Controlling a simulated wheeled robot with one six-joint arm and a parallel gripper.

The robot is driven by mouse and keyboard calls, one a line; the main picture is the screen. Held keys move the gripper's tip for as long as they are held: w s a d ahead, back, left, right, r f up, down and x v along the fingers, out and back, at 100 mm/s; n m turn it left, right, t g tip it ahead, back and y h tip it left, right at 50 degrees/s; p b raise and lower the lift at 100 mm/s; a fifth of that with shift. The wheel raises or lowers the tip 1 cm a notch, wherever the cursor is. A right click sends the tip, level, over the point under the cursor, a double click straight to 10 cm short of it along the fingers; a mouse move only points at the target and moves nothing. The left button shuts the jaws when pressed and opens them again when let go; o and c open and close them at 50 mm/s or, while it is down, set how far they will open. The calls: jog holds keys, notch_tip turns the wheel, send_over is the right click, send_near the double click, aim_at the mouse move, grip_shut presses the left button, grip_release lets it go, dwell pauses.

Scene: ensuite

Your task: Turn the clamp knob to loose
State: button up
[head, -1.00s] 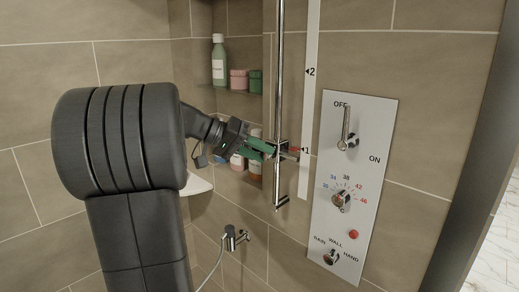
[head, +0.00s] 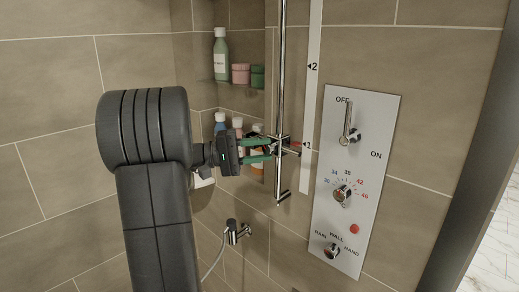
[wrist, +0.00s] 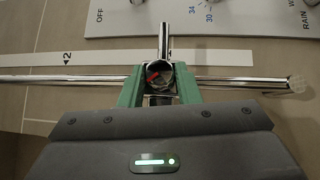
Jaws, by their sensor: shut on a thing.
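The clamp knob (wrist: 160,76) is a round chrome piece with a red mark, on a slider on the vertical chrome rail (head: 280,75). In the wrist view it sits between the two green fingers of my gripper (wrist: 160,88), which is shut on it. In the head view my gripper (head: 262,149) reaches the slider from the left, near the "1" mark of the white scale strip (head: 310,95). The fingers hide part of the knob there. A chrome stub points from the slider toward the control panel (head: 378,120).
The panel carries a lever (head: 348,125), a temperature dial (head: 343,195) and a selector knob (head: 331,251). Niche shelves with bottles (head: 221,55) and jars stand behind my gripper. A hand-shower holder (head: 238,232) with a hose is below.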

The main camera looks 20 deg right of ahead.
jog(key=shift+f+n+h, duration=0.1)
jog(key=shift+n+h, duration=0.4)
jog(key=o, duration=1)
jog(key=p+v, duration=1.3)
jog(key=p, duration=0.2)
jog(key=shift+w+a, duration=0.2)
jog(key=shift+a, duration=0.15)
jog(key=shift+d+f+b, duration=0.15)
jog(key=shift+f+b, duration=0.05)
jog(key=shift+b, duration=0.55)
